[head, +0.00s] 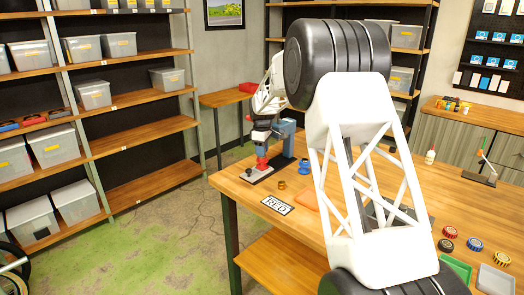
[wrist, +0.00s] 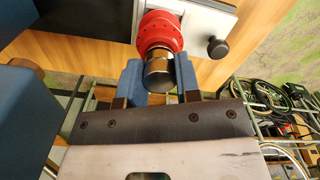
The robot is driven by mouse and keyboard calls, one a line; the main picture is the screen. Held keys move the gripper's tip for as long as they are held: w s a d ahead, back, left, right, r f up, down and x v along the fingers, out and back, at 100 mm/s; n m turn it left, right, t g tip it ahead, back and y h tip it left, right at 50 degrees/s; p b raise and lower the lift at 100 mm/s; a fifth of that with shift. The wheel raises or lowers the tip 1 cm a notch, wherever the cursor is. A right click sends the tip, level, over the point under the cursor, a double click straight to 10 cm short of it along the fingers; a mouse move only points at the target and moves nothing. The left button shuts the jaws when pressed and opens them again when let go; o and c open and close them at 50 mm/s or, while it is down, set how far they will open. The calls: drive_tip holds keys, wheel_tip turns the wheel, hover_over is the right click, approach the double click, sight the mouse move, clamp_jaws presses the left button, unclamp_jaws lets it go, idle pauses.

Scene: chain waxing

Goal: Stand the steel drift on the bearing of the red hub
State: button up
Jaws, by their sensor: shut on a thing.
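The red hub (head: 262,163) stands on a pale plate on the table, and it also shows at the top of the wrist view (wrist: 160,32). My gripper (wrist: 158,80) is shut on the steel drift (wrist: 158,70), a short shiny cylinder between the two blue fingers. The drift overlaps the red hub in the wrist view. I cannot tell whether its lower end touches the bearing, which is hidden behind it. In the head view my gripper (head: 262,136) is just above the hub, and the drift is too small to make out.
A blue upright frame (head: 286,138) stands close beside the hub. A black knob (wrist: 217,47) is on the plate. My arm hides the table's middle.

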drive_tip(key=o, duration=1)
drive_tip(key=shift+f, duration=0.15)
wheel_tip(320, 180, up, 12)
idle(0.7)
drive_tip(key=shift+r, duration=0.2)
